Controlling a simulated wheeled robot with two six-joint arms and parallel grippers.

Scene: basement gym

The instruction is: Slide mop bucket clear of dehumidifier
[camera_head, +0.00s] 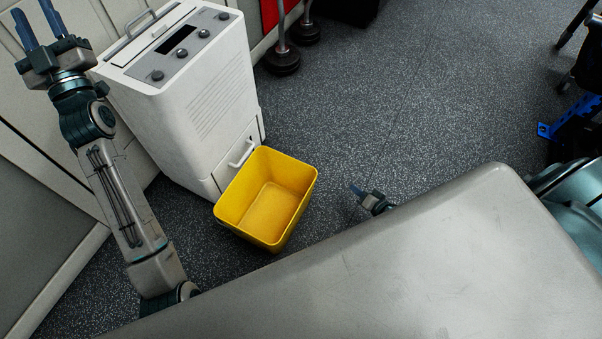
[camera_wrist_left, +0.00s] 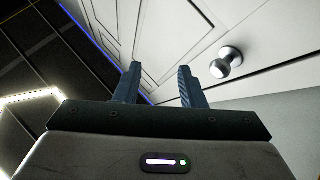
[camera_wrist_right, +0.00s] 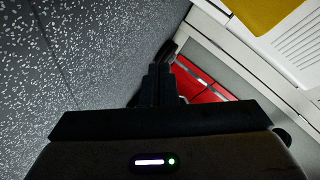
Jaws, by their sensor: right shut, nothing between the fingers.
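The yellow mop bucket (camera_head: 268,198) stands upright and empty on the floor, right against the front of the white dehumidifier (camera_head: 190,90), by its lower drawer handle. My right gripper (camera_head: 357,190) is shut and empty, low over the floor to the right of the bucket and apart from it. In the right wrist view its fingers (camera_wrist_right: 159,85) are together, with a bit of the yellow bucket (camera_wrist_right: 268,12) at the top right. My left gripper (camera_head: 36,24) is raised at the upper left, open and empty. Its parted fingers (camera_wrist_left: 160,85) also show in the left wrist view.
A white panelled door with a round knob (camera_wrist_left: 226,62) is near my left gripper. A blue item (camera_head: 570,125) lies at the right. The speckled floor (camera_head: 430,90) right of the bucket is clear.

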